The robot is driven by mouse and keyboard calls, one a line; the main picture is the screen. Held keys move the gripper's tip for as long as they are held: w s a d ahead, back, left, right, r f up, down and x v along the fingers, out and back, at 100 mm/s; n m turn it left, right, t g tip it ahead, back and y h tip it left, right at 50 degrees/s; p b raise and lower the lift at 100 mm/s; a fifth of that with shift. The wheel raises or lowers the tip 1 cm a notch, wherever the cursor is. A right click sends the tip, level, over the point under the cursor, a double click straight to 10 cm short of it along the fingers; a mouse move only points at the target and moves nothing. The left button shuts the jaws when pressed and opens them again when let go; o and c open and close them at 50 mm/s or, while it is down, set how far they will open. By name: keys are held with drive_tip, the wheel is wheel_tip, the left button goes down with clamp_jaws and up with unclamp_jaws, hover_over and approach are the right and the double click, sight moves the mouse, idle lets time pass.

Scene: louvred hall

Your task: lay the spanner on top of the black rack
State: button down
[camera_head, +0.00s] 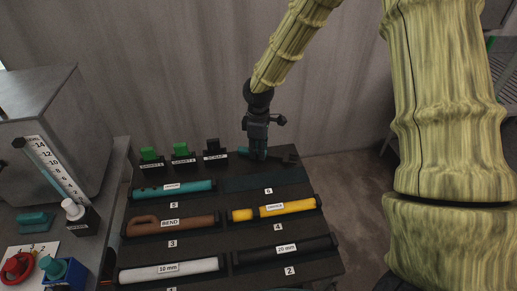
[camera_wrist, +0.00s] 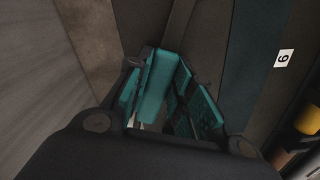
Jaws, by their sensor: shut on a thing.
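The black rack (camera_head: 228,238) is a dark stepped board with numbered places, in the lower middle of the head view. My gripper (camera_head: 257,154) points down at the rack's far right part, by the number 6. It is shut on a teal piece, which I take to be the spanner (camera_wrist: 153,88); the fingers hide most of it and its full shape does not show. In the wrist view my gripper (camera_wrist: 168,100) has teal surfaces between its dark fingers. I cannot tell whether the held piece touches the rack.
Teal (camera_head: 175,189), brown (camera_head: 185,225), yellow (camera_head: 285,208), white (camera_head: 170,268) and black (camera_head: 285,250) pieces lie in the rack. Small labelled blocks (camera_head: 181,152) stand along its back edge. A bench with a grey box (camera_head: 60,115) is at left. Place 6 has a bare strip (camera_head: 255,182).

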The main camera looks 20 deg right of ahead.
drive_tip(key=c, duration=1.3)
unclamp_jaws()
drive_tip(key=shift+f, duration=0.1)
drive_tip(key=shift+o, duration=0.2)
wheel_tip(320, 180, up, 12)
drive_tip(key=b, duration=0.1)
drive_tip(key=shift+b, duration=0.3)
